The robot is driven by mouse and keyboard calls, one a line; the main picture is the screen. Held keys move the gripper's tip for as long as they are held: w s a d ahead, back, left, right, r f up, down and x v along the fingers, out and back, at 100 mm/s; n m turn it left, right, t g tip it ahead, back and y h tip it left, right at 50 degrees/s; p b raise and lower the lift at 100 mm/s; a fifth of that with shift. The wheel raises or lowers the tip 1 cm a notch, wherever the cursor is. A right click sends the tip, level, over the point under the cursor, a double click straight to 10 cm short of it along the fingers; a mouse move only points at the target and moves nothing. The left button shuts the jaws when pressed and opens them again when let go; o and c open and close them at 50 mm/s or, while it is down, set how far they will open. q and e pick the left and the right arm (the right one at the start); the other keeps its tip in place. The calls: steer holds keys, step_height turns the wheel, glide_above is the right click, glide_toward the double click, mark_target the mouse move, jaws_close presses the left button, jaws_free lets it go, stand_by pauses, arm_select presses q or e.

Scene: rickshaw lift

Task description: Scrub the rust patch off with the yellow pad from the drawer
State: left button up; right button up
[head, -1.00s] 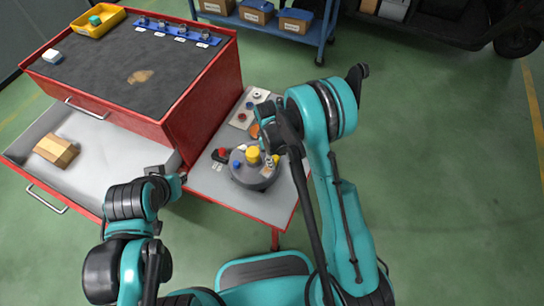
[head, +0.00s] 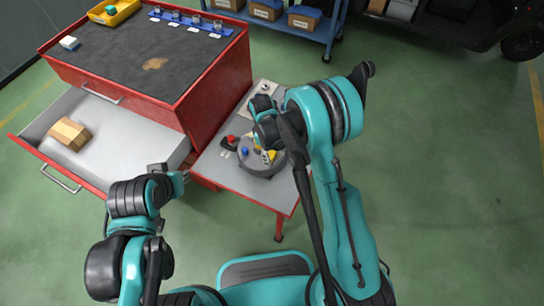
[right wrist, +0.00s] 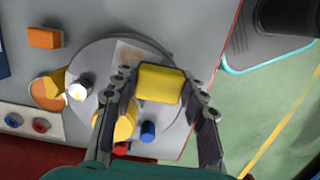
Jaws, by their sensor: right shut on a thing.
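My right gripper (right wrist: 160,95) is shut on a yellow block (right wrist: 160,83), which sits between its fingers over a grey round disc (right wrist: 92,55) on the side table. Whether the block touches the disc I cannot tell. In the head view my right gripper (head: 263,148) largely hides the block. A tan-brown patch (head: 154,63) marks the dark top of the red cabinet. The drawer (head: 130,140) is open and holds a tan block (head: 70,133). A pale brownish patch (right wrist: 128,52) also shows on the disc beside the block. My left gripper (head: 172,176) is near the drawer's front right; its jaws are unclear.
The disc also carries a blue peg (right wrist: 148,131) and a red piece (right wrist: 120,148). An orange block (right wrist: 44,38) lies on the side table. A yellow tray (head: 115,12) and a blue rack (head: 190,20) stand on the cabinet. Green floor at right is open.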

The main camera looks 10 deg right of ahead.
mark_target(272, 154)
step_height(272, 154, up, 3)
steer(key=shift+a+f+p, duration=0.1)
steer(key=shift+f+p, duration=0.05)
steer(key=shift+p, duration=0.55)
steer(key=shift+r+p, duration=0.7)
steer(key=shift+r, duration=0.6)
